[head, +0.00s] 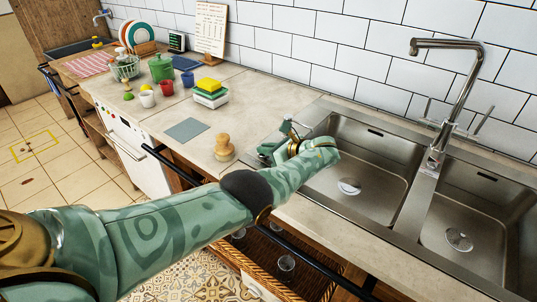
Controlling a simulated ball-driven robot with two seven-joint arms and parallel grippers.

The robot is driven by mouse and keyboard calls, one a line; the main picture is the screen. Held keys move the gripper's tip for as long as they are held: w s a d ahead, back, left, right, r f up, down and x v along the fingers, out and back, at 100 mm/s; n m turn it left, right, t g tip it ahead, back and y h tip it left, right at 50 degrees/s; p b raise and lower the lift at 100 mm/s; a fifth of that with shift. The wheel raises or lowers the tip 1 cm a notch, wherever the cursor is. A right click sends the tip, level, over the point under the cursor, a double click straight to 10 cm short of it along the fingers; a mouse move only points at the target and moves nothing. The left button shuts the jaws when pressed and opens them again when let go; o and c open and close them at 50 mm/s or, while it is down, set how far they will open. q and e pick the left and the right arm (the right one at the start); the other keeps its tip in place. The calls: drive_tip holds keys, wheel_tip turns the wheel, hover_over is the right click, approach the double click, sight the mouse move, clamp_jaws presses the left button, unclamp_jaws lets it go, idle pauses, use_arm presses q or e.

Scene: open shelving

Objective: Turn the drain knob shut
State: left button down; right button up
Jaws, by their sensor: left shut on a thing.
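The double steel sink (325,120) is set into the counter on the right, with a drain (349,187) in the left basin and another (459,238) in the right basin. My left arm reaches in from the lower left. My left gripper (278,143) is at the left rim of the sink, shut on what seems to be the drain knob. The knob itself is mostly hidden by the fingers and wrist, so its angle cannot be told. My right gripper is not in view.
A chrome faucet (455,100) stands behind the basins. A wooden brush (224,148) and a grey cloth (187,129) lie on the counter left of my gripper. Stacked sponges (210,92), cups and a green pot (161,68) are farther back. A wicker basket (225,251) is below.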

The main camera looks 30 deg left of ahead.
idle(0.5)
use_arm(q)
drive_tip(key=c, duration=1.5)
unclamp_jaws()
drive_tip(key=w+v, duration=0.1)
drive_tip(key=v, duration=1.5)
drive_tip(key=shift+s+r, duration=0.2)
drive_tip(key=shift+s, duration=0.05)
drive_tip(key=shift+d, duration=0.1)
